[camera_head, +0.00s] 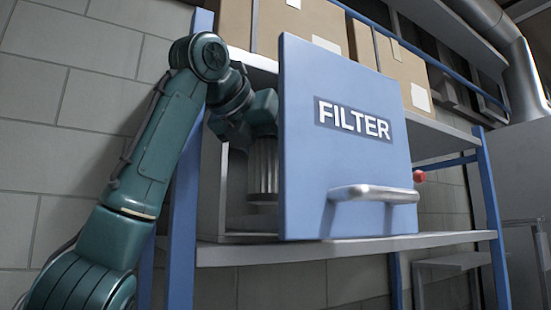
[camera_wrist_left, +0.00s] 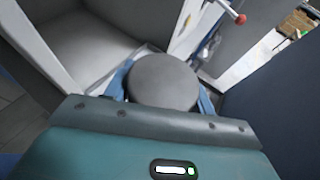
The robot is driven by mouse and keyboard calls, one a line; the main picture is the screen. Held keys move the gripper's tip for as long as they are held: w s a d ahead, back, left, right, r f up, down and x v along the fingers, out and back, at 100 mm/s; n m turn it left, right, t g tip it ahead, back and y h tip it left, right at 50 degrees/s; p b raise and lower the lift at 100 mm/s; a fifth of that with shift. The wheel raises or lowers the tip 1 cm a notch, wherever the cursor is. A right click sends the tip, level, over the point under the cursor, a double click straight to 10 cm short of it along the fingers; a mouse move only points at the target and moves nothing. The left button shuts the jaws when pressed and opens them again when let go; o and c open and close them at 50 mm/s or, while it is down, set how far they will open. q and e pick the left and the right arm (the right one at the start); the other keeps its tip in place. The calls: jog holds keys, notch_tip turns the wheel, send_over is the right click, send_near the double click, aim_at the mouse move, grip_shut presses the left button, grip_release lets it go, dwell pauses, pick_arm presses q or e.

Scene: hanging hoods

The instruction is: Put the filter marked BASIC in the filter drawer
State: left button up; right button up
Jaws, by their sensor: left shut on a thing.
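The filter drawer's blue front panel (camera_head: 345,90) bears the word FILTER and a metal handle (camera_head: 374,194). It stands forward of the grey housing (camera_head: 212,185) on the shelf. A grey ribbed cylindrical filter (camera_head: 263,168) stands upright behind the panel's left edge, partly hidden by it. My left gripper (camera_wrist_left: 163,92) is shut on this filter, with blue fingers on both sides of its round grey top (camera_wrist_left: 163,78). No BASIC mark is visible on the parts that show. Whether the filter touches the drawer floor cannot be told. My right gripper is out of view.
Cardboard boxes (camera_head: 300,22) stand on the upper shelf. A blue rack post (camera_head: 183,215) is close to my left arm. A red knob (camera_head: 419,176) shows right of the panel and also in the left wrist view (camera_wrist_left: 240,18). A grey duct is at the right.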

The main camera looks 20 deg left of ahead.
aim_at(275, 170)
pick_arm(q)
jog(key=shift+w+d, duration=0.2)
jog(key=shift+w, duration=0.6)
notch_tip(275, 170, down, 3)
jog(key=shift+a+f, duration=0.1)
jog(key=shift+f, duration=0.1)
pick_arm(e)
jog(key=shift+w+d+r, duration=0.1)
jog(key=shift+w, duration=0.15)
pick_arm(q)
jog(key=shift+s+f, duration=0.1)
jog(key=shift+f, duration=0.15)
jog(key=o, duration=1.2)
